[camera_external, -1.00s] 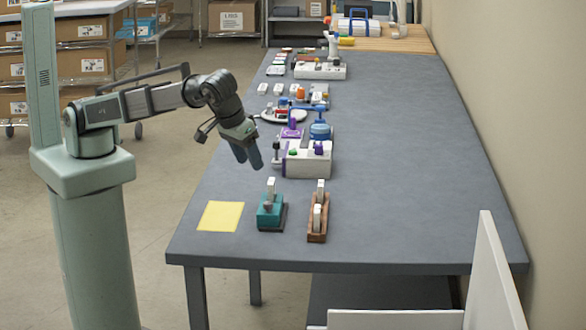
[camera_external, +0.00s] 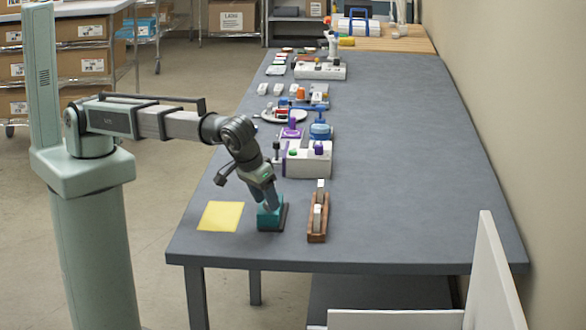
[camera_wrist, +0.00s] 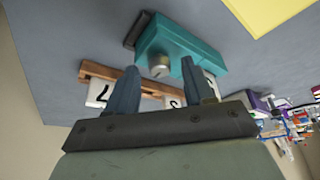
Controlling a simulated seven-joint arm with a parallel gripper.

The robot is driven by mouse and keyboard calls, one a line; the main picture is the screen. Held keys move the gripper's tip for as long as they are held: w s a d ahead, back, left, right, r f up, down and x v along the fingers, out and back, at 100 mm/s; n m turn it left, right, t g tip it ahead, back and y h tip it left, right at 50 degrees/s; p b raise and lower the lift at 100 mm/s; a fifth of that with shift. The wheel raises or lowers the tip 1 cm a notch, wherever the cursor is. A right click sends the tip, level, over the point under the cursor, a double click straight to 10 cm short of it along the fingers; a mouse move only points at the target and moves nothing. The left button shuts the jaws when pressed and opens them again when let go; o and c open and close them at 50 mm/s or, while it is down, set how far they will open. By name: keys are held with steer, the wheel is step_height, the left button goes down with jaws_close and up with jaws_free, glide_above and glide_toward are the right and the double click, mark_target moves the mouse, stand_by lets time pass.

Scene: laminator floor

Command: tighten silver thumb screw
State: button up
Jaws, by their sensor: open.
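The silver thumb screw (camera_wrist: 159,68) shows as a round knob on the side of a teal block (camera_wrist: 185,42) in the wrist view. In the external view the teal block (camera_external: 268,217) stands near the table's front edge, and the screw is hidden there by my gripper. My gripper (camera_wrist: 161,72) is open, with its two blue-grey fingertips on either side of the screw in the picture. I cannot tell whether either finger touches it. In the external view my gripper (camera_external: 270,203) points down at the block.
A wooden holder with white pieces (camera_external: 317,230) stands just right of the block. A yellow sheet (camera_external: 221,216) lies to its left. A white box with coloured knobs (camera_external: 308,163) stands behind. The right side of the grey table (camera_external: 420,180) is clear.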

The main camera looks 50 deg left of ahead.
steer(key=shift+c, duration=0.5)
jaws_close()
steer(key=shift+m, duration=0.3)
steer(key=m, duration=0.1)
steer(key=m+h, duration=0.1)
steer(key=m, duration=0.1)
steer(key=shift+a, duration=0.25)
steer(key=m+h, duration=0.1)
steer(key=m, duration=0.2)
steer(key=m+g+h, duration=0.1)
steer(key=m, duration=0.1)
steer(key=shift+w+a+m, duration=0.15)
steer(key=shift+w+m, duration=0.05)
steer(key=shift+m, duration=0.2)
steer(key=m+g+h, duration=0.1)
steer(key=m+g, duration=0.1)
steer(key=m, duration=0.2)
steer(key=shift+w+m, duration=0.15)
steer(key=shift+m, duration=0.15)
steer(key=shift+w+m+g, duration=0.15)
steer(key=shift+m+g, duration=0.65)
steer(key=shift+m, duration=1.2)
steer(key=shift+a, duration=0.1)
